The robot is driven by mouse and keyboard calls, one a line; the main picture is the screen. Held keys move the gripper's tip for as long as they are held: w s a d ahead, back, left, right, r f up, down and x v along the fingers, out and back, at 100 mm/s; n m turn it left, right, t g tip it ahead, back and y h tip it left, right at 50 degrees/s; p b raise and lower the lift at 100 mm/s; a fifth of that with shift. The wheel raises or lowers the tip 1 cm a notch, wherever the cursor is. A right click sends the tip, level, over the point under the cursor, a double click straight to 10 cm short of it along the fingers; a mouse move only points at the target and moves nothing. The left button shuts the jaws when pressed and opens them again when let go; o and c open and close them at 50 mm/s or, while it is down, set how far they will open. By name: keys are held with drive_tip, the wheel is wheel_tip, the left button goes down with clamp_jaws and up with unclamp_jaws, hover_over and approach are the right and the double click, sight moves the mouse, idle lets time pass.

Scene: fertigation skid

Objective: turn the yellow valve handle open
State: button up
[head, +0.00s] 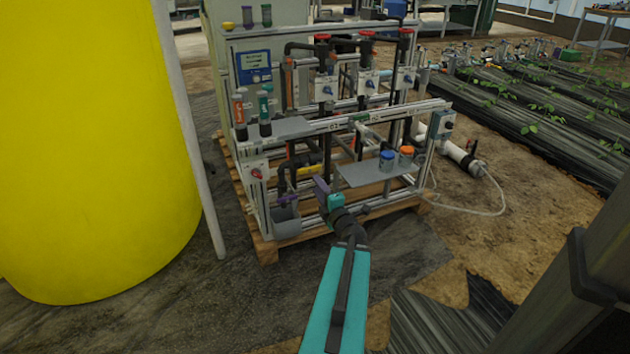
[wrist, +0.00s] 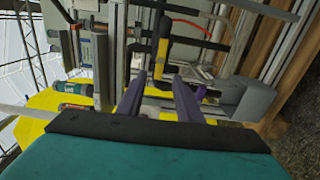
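The yellow valve handle (wrist: 162,47) stands just beyond my fingertips in the wrist view, as a narrow bar near a dark pipe. In the head view a small yellow part (head: 309,170), which looks like the handle, shows low in the skid's front frame, partly hidden by pipes and frame bars. My gripper (wrist: 158,83) has two purple fingers set apart with a gap between them. The handle lines up with this gap, and I see no clear contact. In the head view my gripper (head: 305,192) reaches the front lower part of the skid.
A grey bin (wrist: 245,101) sits close beside one finger. A grey shelf (head: 372,174) with blue and orange-capped jars lies right of my gripper. Frame posts and pipes crowd the skid. A large yellow tank (head: 90,150) stands at left. The floor before the pallet is open.

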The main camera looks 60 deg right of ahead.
drive_tip(key=p+v, duration=0.4)
drive_tip(key=p, duration=0.1)
drive_tip(key=shift+s+r+p, duration=0.1)
drive_tip(key=shift+p, duration=0.3)
drive_tip(key=shift+a, duration=0.1)
idle(0.7)
